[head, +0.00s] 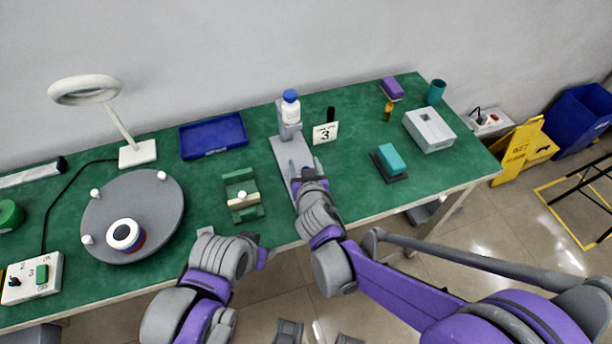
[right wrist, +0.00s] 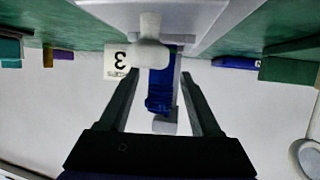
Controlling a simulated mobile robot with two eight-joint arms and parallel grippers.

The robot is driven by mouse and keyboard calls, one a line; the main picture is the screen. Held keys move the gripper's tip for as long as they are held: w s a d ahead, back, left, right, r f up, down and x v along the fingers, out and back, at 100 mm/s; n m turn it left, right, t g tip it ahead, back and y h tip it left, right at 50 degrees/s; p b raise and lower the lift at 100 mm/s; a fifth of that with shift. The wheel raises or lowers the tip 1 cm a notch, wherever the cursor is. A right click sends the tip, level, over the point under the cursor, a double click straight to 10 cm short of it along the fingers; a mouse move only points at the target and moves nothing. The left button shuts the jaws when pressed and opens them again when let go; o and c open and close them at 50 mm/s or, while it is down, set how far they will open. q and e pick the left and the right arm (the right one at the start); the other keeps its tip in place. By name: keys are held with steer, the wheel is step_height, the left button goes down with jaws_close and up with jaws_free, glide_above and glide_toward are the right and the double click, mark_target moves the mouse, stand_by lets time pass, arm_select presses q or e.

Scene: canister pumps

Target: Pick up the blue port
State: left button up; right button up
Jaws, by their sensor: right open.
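A grey pump-like stand (head: 291,152) on the green table carries a white bottle with a blue cap (head: 291,96). In the right wrist view, which is upside down, a dark blue cylindrical part (right wrist: 160,88) shows between my fingers, partly behind a pale rounded knob (right wrist: 150,50). I cannot tell for sure whether this blue part is the port. My right gripper (right wrist: 159,77) is open, with no finger visibly closed on it. In the head view my right gripper (head: 309,181) is over the stand's front part and hides some of it. My left gripper (head: 254,248) is at the table's front edge, its jaws unclear.
A sign marked 3 (head: 325,133) stands right of the stand. A green fixture (head: 241,181) is to its left, near a blue tray (head: 188,149) and a grey turntable (head: 165,215). A teal block (head: 391,158) and a grey box (head: 429,130) are to the right.

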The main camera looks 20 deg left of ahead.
jaws_close()
stand_by(0.3)
